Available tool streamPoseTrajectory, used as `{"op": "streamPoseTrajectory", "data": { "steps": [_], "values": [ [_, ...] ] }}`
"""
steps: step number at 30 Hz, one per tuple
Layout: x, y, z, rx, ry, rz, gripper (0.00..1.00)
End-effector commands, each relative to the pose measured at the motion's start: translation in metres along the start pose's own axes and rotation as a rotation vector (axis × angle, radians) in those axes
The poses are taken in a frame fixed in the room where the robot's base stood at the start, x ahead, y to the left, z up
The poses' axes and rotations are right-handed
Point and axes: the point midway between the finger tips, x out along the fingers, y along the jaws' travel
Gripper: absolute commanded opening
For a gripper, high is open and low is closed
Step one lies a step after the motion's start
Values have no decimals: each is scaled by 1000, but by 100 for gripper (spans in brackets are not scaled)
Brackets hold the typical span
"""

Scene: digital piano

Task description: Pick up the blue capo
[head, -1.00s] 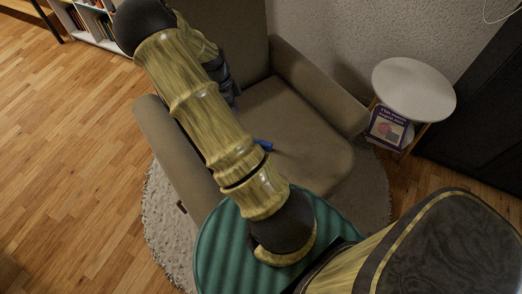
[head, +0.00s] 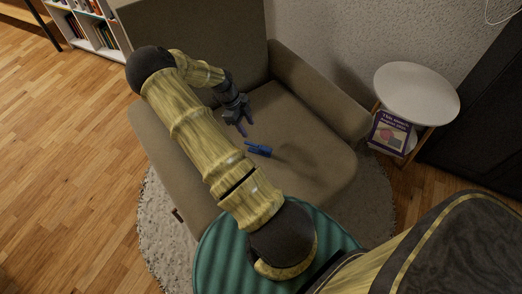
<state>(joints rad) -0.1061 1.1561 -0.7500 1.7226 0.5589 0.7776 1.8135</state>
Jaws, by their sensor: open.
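The blue capo (head: 259,149) lies on the brown seat of the armchair (head: 310,165), just right of my arm and fully clear of the fingers in the head view. My gripper (head: 239,124) is dark and hangs over the seat, a little above and left of the capo in the picture. Its fingers are apart and hold nothing. The gripper's exact height above the seat is hard to tell.
The armchair's armrests and backrest (head: 190,35) surround the seat. A small round white side table (head: 416,92) with a purple book (head: 388,132) below stands at the right. A bookshelf (head: 92,30) is at the upper left. Wooden floor on the left is free.

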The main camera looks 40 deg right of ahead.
Motion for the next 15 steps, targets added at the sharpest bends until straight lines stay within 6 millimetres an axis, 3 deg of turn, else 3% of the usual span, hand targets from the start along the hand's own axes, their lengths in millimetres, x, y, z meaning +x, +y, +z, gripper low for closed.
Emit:
{"op": "streamPoseTrajectory", "data": {
  "steps": [9,15],
  "values": [
    [60,0,0,1,2,3,45],
    [87,0,0,0,1,2,45]
  ]
}}
